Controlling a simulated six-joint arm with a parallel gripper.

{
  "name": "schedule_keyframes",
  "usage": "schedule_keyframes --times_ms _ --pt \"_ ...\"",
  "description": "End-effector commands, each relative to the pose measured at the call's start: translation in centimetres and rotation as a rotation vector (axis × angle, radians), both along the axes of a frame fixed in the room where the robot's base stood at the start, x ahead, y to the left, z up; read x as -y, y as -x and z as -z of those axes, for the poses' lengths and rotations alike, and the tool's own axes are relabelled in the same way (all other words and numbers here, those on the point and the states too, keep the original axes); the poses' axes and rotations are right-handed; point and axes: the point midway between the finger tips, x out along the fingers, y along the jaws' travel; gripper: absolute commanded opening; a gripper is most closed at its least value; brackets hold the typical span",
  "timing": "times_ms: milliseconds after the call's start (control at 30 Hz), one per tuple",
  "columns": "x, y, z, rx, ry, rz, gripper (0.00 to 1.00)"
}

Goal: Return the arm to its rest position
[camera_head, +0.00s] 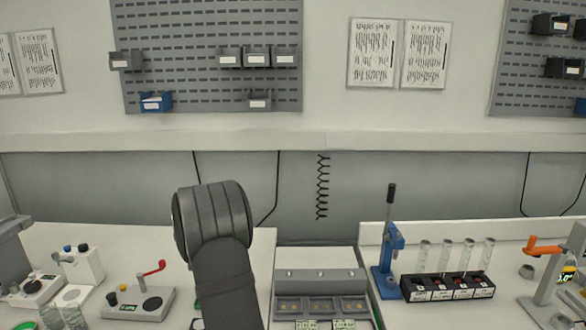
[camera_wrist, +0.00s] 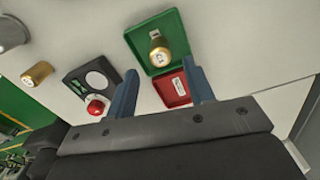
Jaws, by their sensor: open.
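My gripper (camera_wrist: 162,72) shows in the wrist view as two blue-grey fingers spread apart, with nothing held between them. It is above a light work surface, over or near a green square tray (camera_wrist: 134,38) and a red square tray (camera_wrist: 166,92). A brass cylinder (camera_wrist: 160,55) is at the green tray. How high the fingers are above the trays I cannot tell. In the head view my dark arm rises from the bottom edge left of centre, and my gripper is not visible there.
In the wrist view, a dark device with a round plate (camera_wrist: 96,79) and red knob (camera_wrist: 97,108) sits left of the fingers, with another brass cylinder (camera_wrist: 37,73) beyond. The head view shows a blue lever press (camera_head: 388,262) and black vial rack (camera_head: 448,287) at right.

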Motion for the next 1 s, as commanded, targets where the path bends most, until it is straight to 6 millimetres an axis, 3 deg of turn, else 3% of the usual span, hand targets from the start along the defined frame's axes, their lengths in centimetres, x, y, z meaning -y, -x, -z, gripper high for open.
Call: schedule_keyframes --times_ms 300,500,1000 --pt "0.0 0.1 6.5 -0.002 0.002 0.000 0.48" --pt "0.0 -0.1 1.6 0.003 -0.002 0.000 0.48" --pt "8.7 1.2 -3.6 0.002 -0.001 0.004 0.48"
